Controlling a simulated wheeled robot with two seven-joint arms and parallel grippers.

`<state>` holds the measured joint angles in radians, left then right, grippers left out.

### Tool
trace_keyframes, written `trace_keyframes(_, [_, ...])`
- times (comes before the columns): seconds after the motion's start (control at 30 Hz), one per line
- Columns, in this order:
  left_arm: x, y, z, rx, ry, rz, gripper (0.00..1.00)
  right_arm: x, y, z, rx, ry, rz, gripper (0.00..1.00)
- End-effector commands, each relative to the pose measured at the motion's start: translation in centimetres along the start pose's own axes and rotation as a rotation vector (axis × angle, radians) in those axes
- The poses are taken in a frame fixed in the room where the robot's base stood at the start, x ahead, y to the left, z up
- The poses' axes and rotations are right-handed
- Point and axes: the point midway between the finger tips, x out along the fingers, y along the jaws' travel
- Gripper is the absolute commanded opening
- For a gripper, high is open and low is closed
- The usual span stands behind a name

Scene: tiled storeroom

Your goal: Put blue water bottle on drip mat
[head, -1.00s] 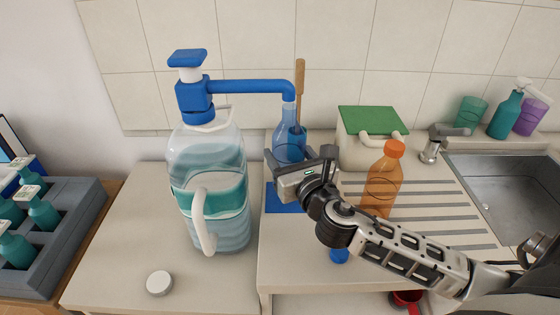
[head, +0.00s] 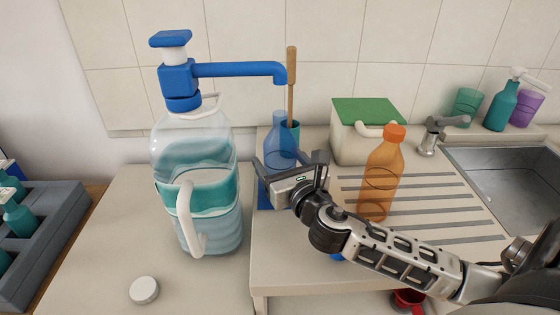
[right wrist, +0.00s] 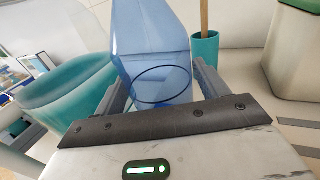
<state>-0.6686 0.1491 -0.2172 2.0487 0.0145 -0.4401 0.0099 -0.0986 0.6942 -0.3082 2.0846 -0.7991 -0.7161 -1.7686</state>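The translucent blue water bottle (head: 279,143) stands near upright below the tip of the big jug's blue spout, its top a little below it. My right gripper (head: 282,166) is around its body, with one finger on each side. The right wrist view also shows the bottle (right wrist: 152,45) between the fingers, which look closed on it. The blue drip mat (head: 265,196) lies on the counter under the gripper and bottle. The gripper hides the bottle's base, so I cannot tell whether it touches the mat. My left gripper is not in view.
The large jug (head: 215,235) with a blue pump stands left of the bottle. A teal cup (right wrist: 205,52) with a wooden handle is close behind it. An orange bottle (head: 380,180) and a green-lidded box (head: 350,148) stand right. A white cap (head: 144,290) lies front left.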

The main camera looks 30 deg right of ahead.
Motion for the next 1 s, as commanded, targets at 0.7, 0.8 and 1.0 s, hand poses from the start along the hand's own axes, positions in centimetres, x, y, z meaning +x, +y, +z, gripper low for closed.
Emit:
trace_keyframes(0.7, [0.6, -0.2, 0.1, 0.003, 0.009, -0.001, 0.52, -6.2, 0.0, 0.1, -0.001, 0.004, 0.002, 0.81])
trace_keyframes(0.8, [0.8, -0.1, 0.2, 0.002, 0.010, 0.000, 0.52, -8.3, 0.0, 0.0, 0.001, 0.005, 0.001, 0.81])
trace_keyframes(1.0, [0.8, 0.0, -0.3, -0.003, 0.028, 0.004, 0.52, -11.1, 0.0, 0.1, 0.002, 0.003, 0.000, 0.81])
